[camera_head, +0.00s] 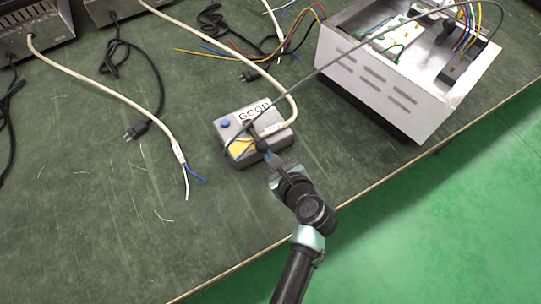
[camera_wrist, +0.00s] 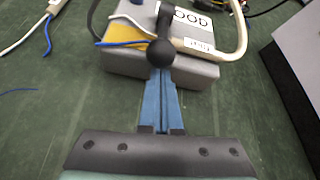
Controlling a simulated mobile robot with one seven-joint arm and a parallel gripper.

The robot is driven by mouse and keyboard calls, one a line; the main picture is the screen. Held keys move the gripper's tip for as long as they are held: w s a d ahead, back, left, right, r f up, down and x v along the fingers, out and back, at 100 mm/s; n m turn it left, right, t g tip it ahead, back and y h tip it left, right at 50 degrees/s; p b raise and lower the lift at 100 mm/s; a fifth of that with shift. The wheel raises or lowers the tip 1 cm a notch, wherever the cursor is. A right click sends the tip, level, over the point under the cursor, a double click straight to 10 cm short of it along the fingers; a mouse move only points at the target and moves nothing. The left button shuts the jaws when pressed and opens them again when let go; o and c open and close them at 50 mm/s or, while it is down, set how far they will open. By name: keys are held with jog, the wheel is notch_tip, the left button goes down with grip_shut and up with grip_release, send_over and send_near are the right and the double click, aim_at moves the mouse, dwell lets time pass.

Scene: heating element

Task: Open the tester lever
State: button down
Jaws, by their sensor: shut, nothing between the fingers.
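The tester is a grey box (camera_head: 225,135) with a "GOOD" label, a blue button and a yellow patch, lying on the green bench. It also shows at the top of the wrist view (camera_wrist: 195,72). Its black lever ends in a round knob (camera_wrist: 161,52), pointing toward my gripper; the knob also shows in the head view (camera_head: 262,146). My gripper (camera_head: 268,157) is shut and empty. In the wrist view its blue fingers (camera_wrist: 160,75) lie together, tips at the knob and partly hidden by it. I cannot tell whether they touch it.
A white cable with a blue wire lead (camera_wrist: 125,43) runs across the tester. A white metal enclosure (camera_head: 385,85) with wiring stands at the right. Another loose cable (camera_head: 110,90) and a black plug (camera_head: 135,130) lie left. The bench front is mostly clear.

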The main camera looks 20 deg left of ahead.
jog(key=shift+r+p, duration=0.4)
jog(key=shift+p, duration=0.6)
